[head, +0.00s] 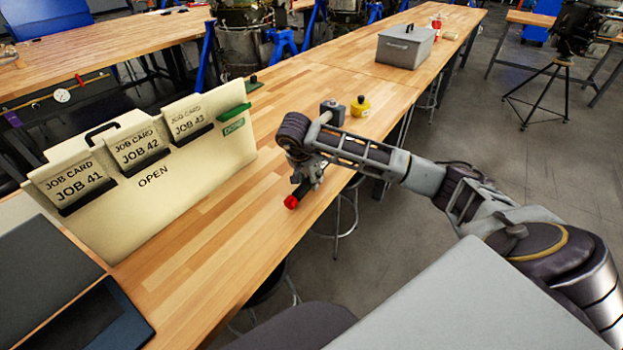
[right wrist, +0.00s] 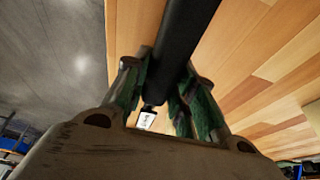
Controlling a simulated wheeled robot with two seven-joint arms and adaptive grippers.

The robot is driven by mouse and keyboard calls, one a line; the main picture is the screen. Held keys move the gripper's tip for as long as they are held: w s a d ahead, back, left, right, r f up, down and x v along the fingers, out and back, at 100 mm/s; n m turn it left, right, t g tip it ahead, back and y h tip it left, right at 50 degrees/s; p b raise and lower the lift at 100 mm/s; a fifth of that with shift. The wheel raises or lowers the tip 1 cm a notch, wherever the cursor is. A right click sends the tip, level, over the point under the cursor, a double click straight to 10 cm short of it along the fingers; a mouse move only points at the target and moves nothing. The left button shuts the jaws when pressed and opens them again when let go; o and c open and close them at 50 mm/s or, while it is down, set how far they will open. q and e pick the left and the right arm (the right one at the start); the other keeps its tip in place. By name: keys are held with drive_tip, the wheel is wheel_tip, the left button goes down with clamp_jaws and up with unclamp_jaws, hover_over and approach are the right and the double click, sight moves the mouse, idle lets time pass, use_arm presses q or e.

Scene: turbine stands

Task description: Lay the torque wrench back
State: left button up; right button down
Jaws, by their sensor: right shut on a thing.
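The torque wrench (head: 299,192) shows in the head view as a short dark bar with a red end, at the bench's right edge. My right gripper (head: 306,178) is shut on it and hides much of its length. In the right wrist view the wrench (right wrist: 187,32) is a thick black bar running between the two fingers (right wrist: 165,90). A small white patch with a dark mark shows beyond the fingers. I cannot tell whether the wrench touches the bench top or hangs just above it. My left gripper is not in view.
A cream job-card board (head: 150,205) marked OPEN stands on the left of the wooden bench (head: 215,265). A yellow object (head: 360,106) and a grey block (head: 332,113) are behind my gripper. A grey metal box (head: 405,47) stands farther back. The bench's middle is clear.

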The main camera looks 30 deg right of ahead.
drive_tip(key=shift+f+b, duration=0.35)
idle(0.6)
drive_tip(key=shift+s+a+f, duration=0.1)
drive_tip(key=shift+s+f, duration=0.2)
drive_tip(key=shift+f, duration=0.2)
drive_tip(key=c, duration=1.1)
unclamp_jaws()
drive_tip(key=shift+w+f, duration=0.1)
drive_tip(key=shift+w, duration=0.05)
drive_tip(key=shift+o, duration=0.8)
drive_tip(key=shift+r, duration=0.35)
